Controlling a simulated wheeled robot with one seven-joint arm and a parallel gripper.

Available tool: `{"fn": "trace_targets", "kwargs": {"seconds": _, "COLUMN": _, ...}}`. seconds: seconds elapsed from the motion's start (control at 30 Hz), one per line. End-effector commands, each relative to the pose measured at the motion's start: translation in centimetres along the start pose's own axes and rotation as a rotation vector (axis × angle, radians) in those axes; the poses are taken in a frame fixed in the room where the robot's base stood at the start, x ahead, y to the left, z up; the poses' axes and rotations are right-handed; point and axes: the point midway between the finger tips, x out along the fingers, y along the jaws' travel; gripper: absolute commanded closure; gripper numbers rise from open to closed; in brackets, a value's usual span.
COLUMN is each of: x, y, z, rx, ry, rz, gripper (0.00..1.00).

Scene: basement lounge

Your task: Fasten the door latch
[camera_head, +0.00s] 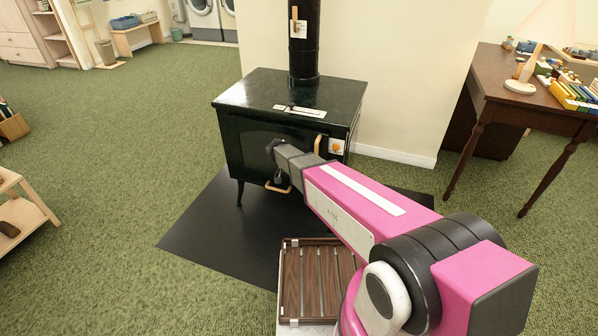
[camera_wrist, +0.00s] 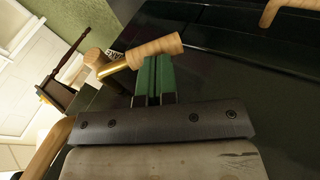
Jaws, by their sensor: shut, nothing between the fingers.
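A dark stove (camera_head: 268,92) stands on a black floor mat, its front door facing me. In the wrist view, a latch handle (camera_wrist: 155,50) with a round wooden grip and a brass-coloured collar sticks out from a round pivot piece (camera_wrist: 95,58). My gripper (camera_wrist: 154,66) has its green fingers close together and empty. Their tips end at the wooden grip, which overlaps them in the picture; I cannot tell whether they touch. In the head view my arm reaches the stove front and hides part of the door and the fingers.
Light wooden handles show on the stove front at the right (camera_head: 318,144) and lower down (camera_head: 278,187). A slatted wooden tray (camera_head: 291,280) is near my base. A brown desk (camera_head: 490,85) stands at the right. Open green carpet lies to the left.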

Motion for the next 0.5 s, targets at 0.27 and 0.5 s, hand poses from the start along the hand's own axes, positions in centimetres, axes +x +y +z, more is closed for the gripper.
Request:
{"fn": "trace_targets", "kwargs": {"seconds": 0.27, "x": 1.9, "y": -0.3, "z": 0.4, "rx": -0.043, "ry": 0.019, "rz": 0.202, "gripper": 1.0}}
{"fn": "trace_targets", "kwargs": {"seconds": 0.5, "x": 3.7, "y": -0.3, "z": 0.7, "rx": -0.046, "ry": 0.02, "rz": 0.219, "gripper": 1.0}}
